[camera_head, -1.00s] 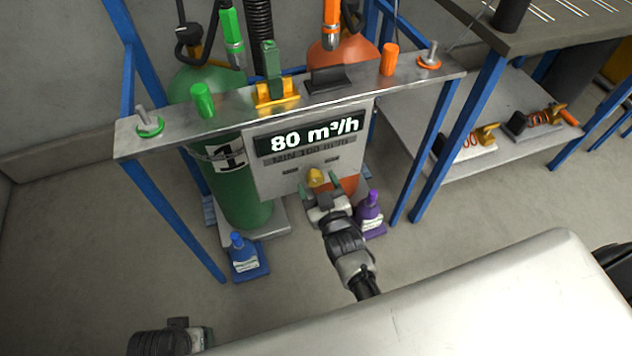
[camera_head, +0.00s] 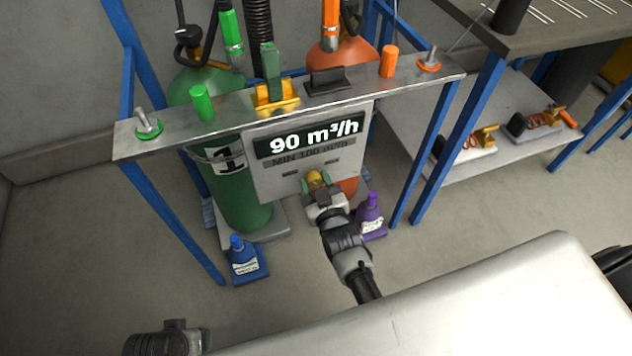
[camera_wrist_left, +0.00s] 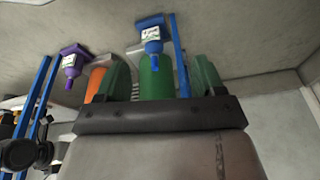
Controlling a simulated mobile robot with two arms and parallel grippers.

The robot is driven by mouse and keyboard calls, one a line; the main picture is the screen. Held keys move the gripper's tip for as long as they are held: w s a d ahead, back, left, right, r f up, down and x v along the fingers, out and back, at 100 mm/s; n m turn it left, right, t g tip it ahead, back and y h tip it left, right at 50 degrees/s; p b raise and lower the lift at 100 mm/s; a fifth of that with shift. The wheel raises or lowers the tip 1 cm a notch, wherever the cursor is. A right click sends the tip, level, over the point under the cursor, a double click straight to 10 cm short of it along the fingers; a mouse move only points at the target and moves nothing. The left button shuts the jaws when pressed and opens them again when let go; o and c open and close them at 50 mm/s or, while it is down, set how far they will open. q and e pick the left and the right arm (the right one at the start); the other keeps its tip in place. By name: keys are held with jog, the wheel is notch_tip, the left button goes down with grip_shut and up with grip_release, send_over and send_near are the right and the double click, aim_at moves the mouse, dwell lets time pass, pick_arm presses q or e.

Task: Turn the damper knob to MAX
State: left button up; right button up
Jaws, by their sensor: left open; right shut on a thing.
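The yellow damper knob (camera_head: 316,179) sits low on the front of the grey panel (camera_head: 262,178). The display (camera_head: 309,138) on the panel reads 90 m³/h, with a strip below it reading MIN 100 m³/h. My right gripper (camera_head: 319,186) reaches up to the panel and is shut on the yellow knob, its fingers on either side. My left gripper (camera_head: 200,338) is at the bottom left of the head view, away from the panel. In the left wrist view its two green fingers (camera_wrist_left: 160,80) stand wide apart with nothing between them.
A green cylinder (camera_head: 244,215) and an orange one (camera_head: 344,54) stand behind the panel. A blue bottle (camera_head: 243,256) and a purple bottle (camera_head: 371,222) stand on the floor beside it. A metal shelf with blue legs (camera_head: 445,150) is at the right. Open floor lies at the left.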

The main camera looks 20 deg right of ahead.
jog(key=m+p, duration=0.2)
jog(key=m, duration=0.4)
jog(key=shift+r+m, duration=0.1)
jog(key=shift+m, duration=0.2)
jog(key=shift+m+p, duration=0.4)
jog(key=shift+m, duration=1.4)
jog(key=m, duration=0.2)
jog(key=shift+m, duration=1.5)
pick_arm(q)
notch_tip(320, 180, down, 9)
jog(key=s, duration=0.1)
jog(key=shift+s, duration=0.25)
pick_arm(e)
jog(key=shift+a+m, duration=0.1)
jog(key=shift+m, duration=0.9)
pick_arm(q)
jog(key=shift+r, duration=0.2)
pick_arm(e)
jog(key=o, duration=0.9)
jog(key=shift+s, duration=0.1)
